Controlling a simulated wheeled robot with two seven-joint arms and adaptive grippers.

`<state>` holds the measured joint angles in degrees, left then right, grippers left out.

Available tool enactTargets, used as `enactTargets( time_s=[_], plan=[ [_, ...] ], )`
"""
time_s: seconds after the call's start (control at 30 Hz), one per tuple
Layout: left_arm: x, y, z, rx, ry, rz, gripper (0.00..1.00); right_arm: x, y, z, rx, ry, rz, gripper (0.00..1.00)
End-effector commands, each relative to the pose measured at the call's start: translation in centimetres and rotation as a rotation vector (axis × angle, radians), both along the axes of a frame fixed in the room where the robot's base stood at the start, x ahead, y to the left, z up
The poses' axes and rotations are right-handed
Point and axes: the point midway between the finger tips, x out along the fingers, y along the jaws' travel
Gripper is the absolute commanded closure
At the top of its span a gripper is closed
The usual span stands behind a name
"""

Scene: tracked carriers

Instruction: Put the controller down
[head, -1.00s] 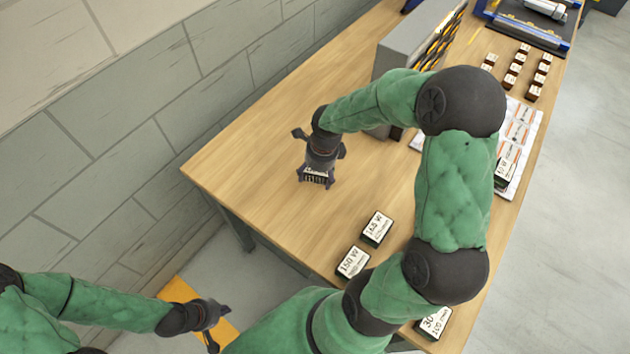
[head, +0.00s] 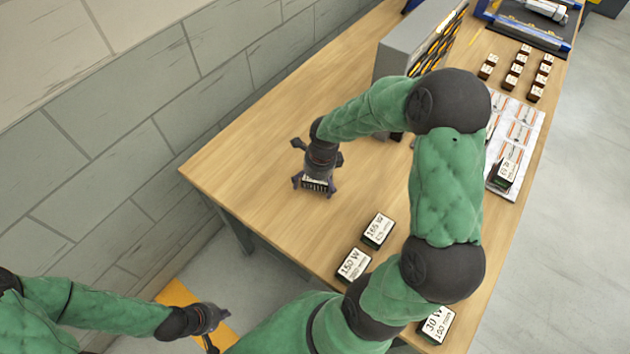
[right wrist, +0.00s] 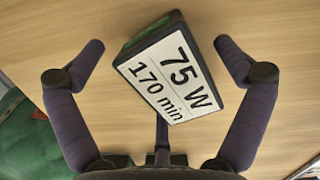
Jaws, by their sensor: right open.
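The controller (right wrist: 170,72) is a dark box with green sides and a white label reading "75 W 170 min". In the right wrist view it lies label up on the wooden table, turned at a slant between my right gripper's fingers (right wrist: 160,46). The fingers are spread, with a gap on the left and a smaller one on the right. In the head view the controller (head: 316,186) is partly hidden under my right gripper (head: 316,188), near the table's left part. My left gripper (head: 217,329) hangs low, off the table; its fingers are too unclear to judge.
Labelled boxes stand on the table (head: 250,170): one "150 W" (head: 353,265), one behind it (head: 378,230), one "30 W" (head: 436,324). A white printed sheet (head: 525,132) bears another box (head: 506,172). A grey cabinet (head: 405,45) stands behind. Wood around the controller is clear.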

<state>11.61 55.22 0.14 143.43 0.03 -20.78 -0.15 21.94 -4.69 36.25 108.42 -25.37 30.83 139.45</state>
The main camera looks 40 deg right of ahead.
Motion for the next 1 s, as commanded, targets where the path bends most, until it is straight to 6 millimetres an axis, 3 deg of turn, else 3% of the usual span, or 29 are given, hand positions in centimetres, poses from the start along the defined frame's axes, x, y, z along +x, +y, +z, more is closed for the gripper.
enactTargets(
  time_s=[0.3, 0.7, 1.0],
  plan=[
    [0.0, 0.0, 0.6, 0.0, 0.0, 0.0, 1.0, 0.0, 0.0, 0.7, 0.0, -0.001, 0.0, 0.0],
    [0.0, 0.0, 3.1, 0.0, 0.0, 0.0, 1.0, -0.7, -0.6, 8.4, -0.002, -0.004, 0.0, 0.0],
    [0.0, 0.0, 4.1, 0.0, 0.0, 0.0, 1.0, -1.2, -0.8, 11.8, -0.001, -0.001, 0.001, 0.0]
  ],
)
